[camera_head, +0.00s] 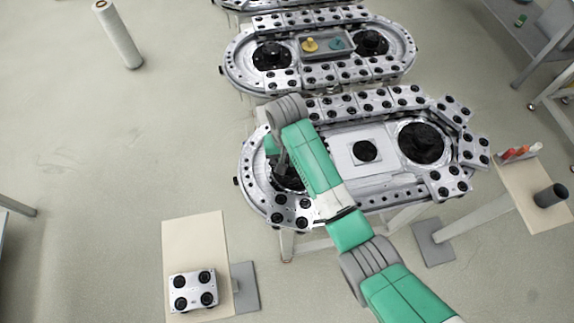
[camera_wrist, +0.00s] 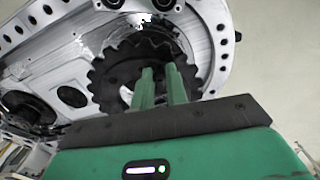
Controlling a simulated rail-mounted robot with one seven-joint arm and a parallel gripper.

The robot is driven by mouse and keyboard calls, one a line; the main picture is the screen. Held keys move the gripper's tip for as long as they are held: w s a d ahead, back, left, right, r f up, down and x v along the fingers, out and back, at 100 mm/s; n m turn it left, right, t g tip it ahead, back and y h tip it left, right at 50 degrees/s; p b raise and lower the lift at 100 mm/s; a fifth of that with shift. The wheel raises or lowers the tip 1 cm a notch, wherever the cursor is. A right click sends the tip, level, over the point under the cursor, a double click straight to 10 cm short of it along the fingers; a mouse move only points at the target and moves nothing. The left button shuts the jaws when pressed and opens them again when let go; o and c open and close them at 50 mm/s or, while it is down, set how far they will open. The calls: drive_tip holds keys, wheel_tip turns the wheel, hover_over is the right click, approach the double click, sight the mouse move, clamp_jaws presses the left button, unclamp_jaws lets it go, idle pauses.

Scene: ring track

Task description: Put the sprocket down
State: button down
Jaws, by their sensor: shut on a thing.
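A black toothed sprocket (camera_wrist: 118,78) shows in the wrist view, with my gripper (camera_wrist: 160,76) shut on its ring; the green fingers stand close together at its near side. In the head view part of the dark sprocket (camera_head: 288,180) shows at the left end of the near ring track (camera_head: 250,190), mostly behind my arm. My gripper (camera_head: 278,158) is above that end, partly hidden by my wrist. I cannot tell whether the sprocket touches the track. A similar black sprocket (camera_head: 420,143) sits at the track's right end.
Silver carriages (camera_head: 450,183) line parts of the near track. A white plate with a black disc (camera_head: 365,151) lies mid-track. A second ring track (camera_head: 245,65) stands behind. A carriage (camera_head: 193,290) rests on a wooden board (camera_head: 190,240) at lower left. A side table (camera_head: 530,195) stands right.

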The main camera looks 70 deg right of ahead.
drive_tip(key=shift+r, duration=0.55)
